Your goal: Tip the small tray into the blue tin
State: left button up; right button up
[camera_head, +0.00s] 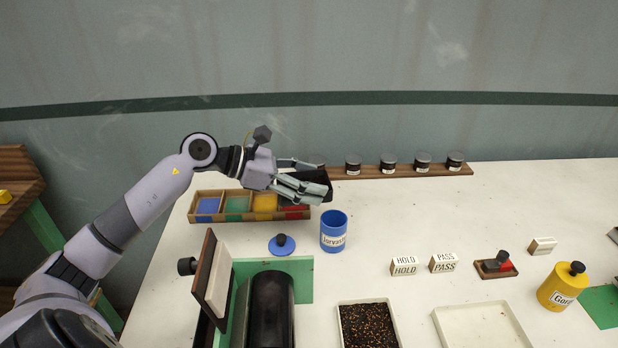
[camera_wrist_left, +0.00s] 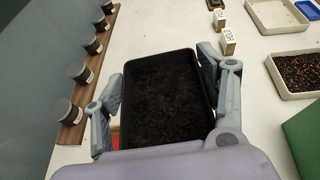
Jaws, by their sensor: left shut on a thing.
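My left gripper (camera_head: 318,184) is shut on the small tray (camera_head: 319,175), a black tray held in the air at the back of the table. In the left wrist view the small tray (camera_wrist_left: 160,98) sits between the two fingers (camera_wrist_left: 163,95) and is filled with dark, crumbly material. The blue tin (camera_head: 333,233) stands upright and uncovered on the table, with a white label. It is nearer the front than the held tray and slightly to its right. The tin's inside is too dark to read. My right gripper is not in view.
A blue lid (camera_head: 282,246) with a black knob lies left of the tin. A compartment box (camera_head: 230,215) with coloured sections is below my left wrist. Several dark jars line a wooden rack (camera_head: 405,172) behind. HOLD (camera_head: 404,266) and PASS (camera_head: 443,262) blocks stand to the right.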

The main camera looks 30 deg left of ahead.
pick_arm(q)
jog(key=shift+f, duration=0.4)
jog(key=shift+r+p, duration=0.2)
jog(key=shift+p, duration=0.1)
jog(key=shift+r+y+p, duration=0.1)
jog(key=shift+y+p, duration=0.2)
jog(key=shift+p, duration=0.15)
jog(key=shift+m, duration=0.3)
jog(key=shift+d+r+m+y+p, duration=0.1)
jog(key=shift+r+m+y+p, duration=0.45)
jog(key=shift+p, duration=1.1)
jog(key=shift+d+r+y+p, duration=0.2)
jog(key=shift+y+p, duration=0.65)
jog(key=shift+p, duration=0.8)
jog(key=shift+d+r+m+g+y+p, duration=0.3)
jog(key=shift+m+y+p, duration=0.45)
jog(key=shift+p, duration=1.35)
